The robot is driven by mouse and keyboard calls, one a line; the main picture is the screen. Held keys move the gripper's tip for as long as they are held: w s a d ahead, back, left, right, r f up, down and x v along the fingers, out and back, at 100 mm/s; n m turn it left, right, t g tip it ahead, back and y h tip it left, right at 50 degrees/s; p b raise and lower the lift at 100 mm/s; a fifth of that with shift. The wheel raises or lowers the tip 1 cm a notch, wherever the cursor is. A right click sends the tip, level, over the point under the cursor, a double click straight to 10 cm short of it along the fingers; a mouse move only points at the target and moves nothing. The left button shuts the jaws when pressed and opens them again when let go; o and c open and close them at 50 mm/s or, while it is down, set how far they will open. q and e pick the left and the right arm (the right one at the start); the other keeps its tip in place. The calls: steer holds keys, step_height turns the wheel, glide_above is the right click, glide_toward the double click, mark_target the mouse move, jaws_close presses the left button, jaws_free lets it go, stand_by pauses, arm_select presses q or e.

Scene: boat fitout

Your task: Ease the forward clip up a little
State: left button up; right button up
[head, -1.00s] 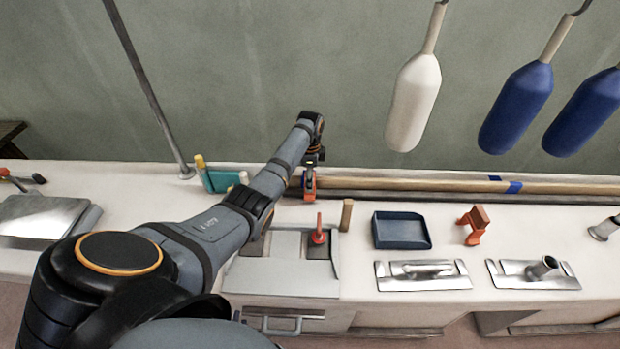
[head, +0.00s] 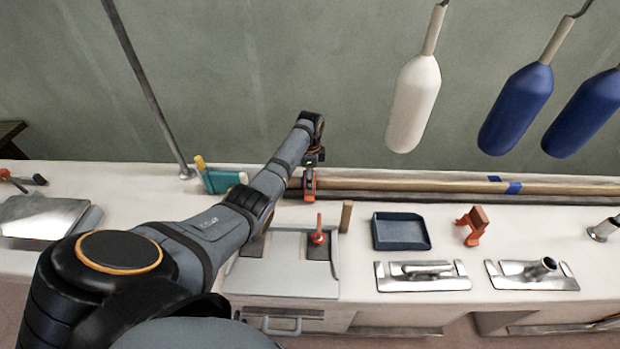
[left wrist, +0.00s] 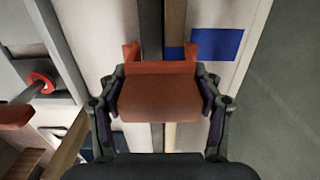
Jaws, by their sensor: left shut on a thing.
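An orange-red clip (head: 309,187) sits at the wooden strip (head: 420,186) along the back of the counter. My left gripper (head: 311,173) is shut on this clip from above. In the left wrist view the clip (left wrist: 160,95) lies between the two fingers, its broad brown-orange face toward the camera and two prongs reaching over the strip. A blue tape mark (left wrist: 217,44) lies beside the clip in that view. I cannot tell how firmly the clip sits on the strip. A second orange clip (head: 472,227) stands on the counter at the right. My right gripper is not in view.
A dark blue tray (head: 401,231), a small wooden block (head: 346,216) and a red-handled latch (head: 318,235) are in front of the strip. A teal item (head: 222,181) stands left of my forearm. White and blue fenders (head: 413,103) hang above at the right.

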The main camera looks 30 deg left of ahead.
arm_select(q)
steer(key=shift+w+r+p, duration=0.1)
steer(key=shift+r+p, duration=0.25)
steer(key=shift+r, duration=0.35)
steer(key=o, duration=1.2)
steer(key=shift+c, duration=0.2)
steer(key=o, duration=0.4)
steer(key=shift+f, duration=0.15)
steer(key=shift+o, duration=0.2)
step_height(320, 180, up, 12)
